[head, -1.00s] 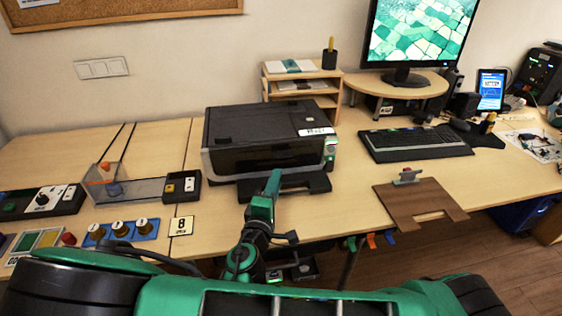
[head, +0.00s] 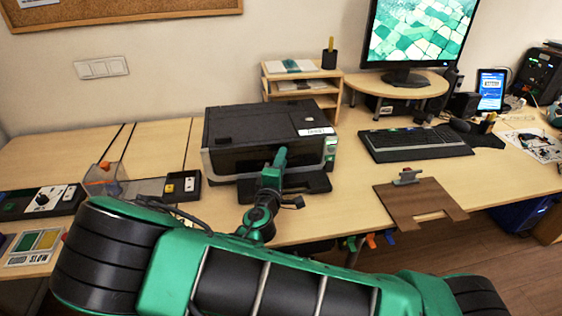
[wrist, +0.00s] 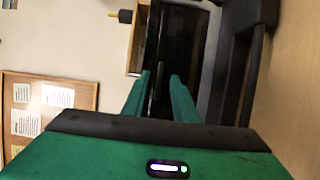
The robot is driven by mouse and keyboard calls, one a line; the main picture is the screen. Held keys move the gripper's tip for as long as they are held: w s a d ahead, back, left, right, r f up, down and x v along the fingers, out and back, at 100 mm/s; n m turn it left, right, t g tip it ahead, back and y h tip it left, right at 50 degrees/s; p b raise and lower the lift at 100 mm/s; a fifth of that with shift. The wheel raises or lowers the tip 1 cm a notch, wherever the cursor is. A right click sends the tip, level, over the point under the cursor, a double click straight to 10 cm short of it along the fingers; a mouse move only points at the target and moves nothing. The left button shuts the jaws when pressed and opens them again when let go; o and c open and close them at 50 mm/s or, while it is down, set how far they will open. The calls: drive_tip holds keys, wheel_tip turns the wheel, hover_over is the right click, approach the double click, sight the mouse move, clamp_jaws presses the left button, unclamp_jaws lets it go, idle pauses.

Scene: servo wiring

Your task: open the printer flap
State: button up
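The black and grey printer (head: 262,122) stands on the desk with a white label on its top right. Its dark front flap (head: 238,162) looks shut, and part of it is hidden behind my gripper. A black tray (head: 318,185) sticks out below the front. My gripper (head: 279,158) is at the printer's front, right of its middle. In the wrist view my gripper's two green fingers (wrist: 160,95) are apart, pointing at the dark printer front (wrist: 182,40). I see nothing clearly held between them; whether they touch the flap I cannot tell.
A wooden paper shelf (head: 268,83) stands behind the printer. A keyboard (head: 415,144) and a brown board (head: 420,202) lie to the right. Switch boxes and a clear bin (head: 105,178) stand to the left. The desk between printer and brown board is clear.

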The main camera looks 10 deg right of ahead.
clamp_jaws()
drive_tip(key=shift+f, duration=0.15)
idle(1.3)
